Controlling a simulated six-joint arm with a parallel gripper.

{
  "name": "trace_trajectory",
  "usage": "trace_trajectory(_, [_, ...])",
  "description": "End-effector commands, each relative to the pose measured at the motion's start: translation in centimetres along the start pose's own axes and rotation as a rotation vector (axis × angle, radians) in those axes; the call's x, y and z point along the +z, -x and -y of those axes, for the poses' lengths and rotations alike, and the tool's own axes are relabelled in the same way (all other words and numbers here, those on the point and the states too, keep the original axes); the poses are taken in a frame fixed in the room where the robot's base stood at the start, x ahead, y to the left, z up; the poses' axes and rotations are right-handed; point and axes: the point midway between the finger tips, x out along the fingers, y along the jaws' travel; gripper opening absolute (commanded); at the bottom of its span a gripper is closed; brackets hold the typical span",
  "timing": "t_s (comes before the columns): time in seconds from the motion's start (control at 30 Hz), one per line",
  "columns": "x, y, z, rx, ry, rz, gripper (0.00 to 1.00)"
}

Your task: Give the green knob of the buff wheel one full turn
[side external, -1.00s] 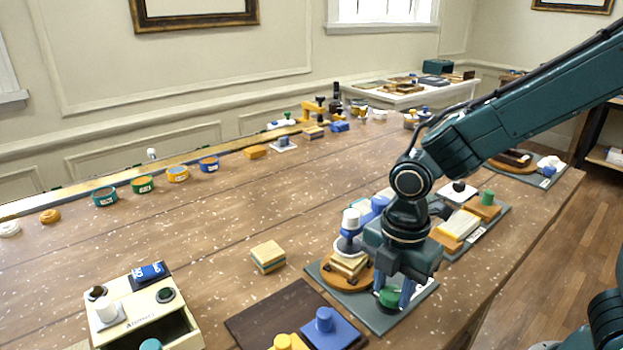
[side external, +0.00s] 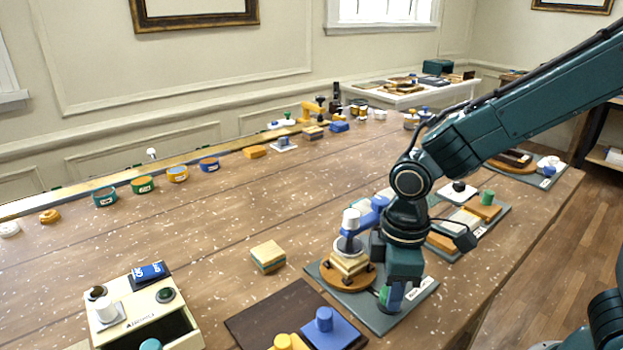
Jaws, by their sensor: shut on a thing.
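The green knob (side external: 384,295) sits low at the front of a grey-green base plate (side external: 383,326), mostly hidden behind a finger. My gripper (side external: 390,298) points straight down over it and is shut on the knob. One blue finger stands in front, and the other is hidden. I take this assembly to be the buff wheel.
Another plate with a green-topped post (side external: 487,197) and blocks lies behind on the right. A dark board (side external: 262,322) with blue and yellow knobs is in front. A cream drawer box (side external: 145,312) stands at front left.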

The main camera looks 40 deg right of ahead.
Motion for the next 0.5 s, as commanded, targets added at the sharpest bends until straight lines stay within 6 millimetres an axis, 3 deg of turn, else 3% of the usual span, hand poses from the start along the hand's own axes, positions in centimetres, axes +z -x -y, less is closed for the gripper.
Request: trace_trajectory(0.5, [-0.05, 0.11, -0.02, 0.000, -0.490, -0.002, 0.11])
